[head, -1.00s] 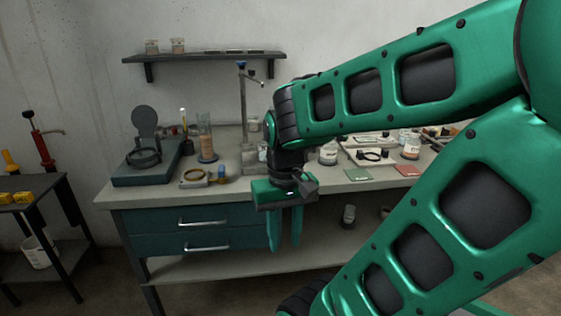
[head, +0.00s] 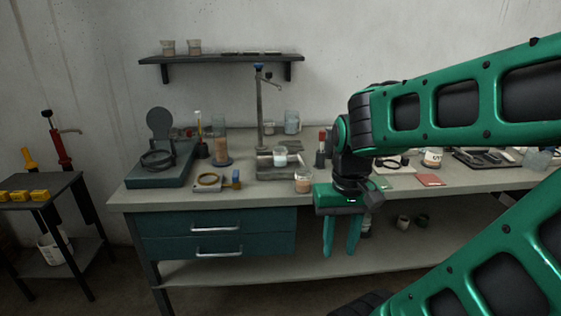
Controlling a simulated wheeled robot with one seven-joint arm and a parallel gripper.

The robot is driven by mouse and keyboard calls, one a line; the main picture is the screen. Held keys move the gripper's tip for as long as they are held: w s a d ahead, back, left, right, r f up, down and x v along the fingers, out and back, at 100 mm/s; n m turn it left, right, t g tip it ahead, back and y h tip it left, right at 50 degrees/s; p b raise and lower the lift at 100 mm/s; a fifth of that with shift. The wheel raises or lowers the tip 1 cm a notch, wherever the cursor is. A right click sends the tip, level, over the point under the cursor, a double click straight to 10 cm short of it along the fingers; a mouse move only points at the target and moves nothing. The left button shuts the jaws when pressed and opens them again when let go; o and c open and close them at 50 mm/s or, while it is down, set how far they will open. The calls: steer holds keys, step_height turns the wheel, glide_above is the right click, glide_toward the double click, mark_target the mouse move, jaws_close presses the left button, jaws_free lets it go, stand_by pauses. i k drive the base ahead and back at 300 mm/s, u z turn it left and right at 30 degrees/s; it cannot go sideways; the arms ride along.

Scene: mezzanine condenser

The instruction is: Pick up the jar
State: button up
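Several jars are in view, and I cannot tell which one the task means. One jar with pinkish contents (head: 303,181) stands on the bench near its front edge, left of my gripper. A jar with pale contents (head: 280,157) sits on the foot of the tap stand. A larger clear jar (head: 292,122) stands behind it, and a labelled jar (head: 432,157) is right of my arm. My gripper (head: 340,248) hangs in front of the bench, fingers down and apart, with nothing between them. My arm hides part of the bench top.
The bench (head: 258,192) carries a hinged round device (head: 160,160), a glass cylinder (head: 221,145) and a tall tap stand (head: 260,110). A wall shelf (head: 220,58) holds two more jars. A small black table (head: 40,185) with yellow blocks stands at left.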

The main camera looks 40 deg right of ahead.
mark_target(279, 151)
steer(key=i, duration=1)
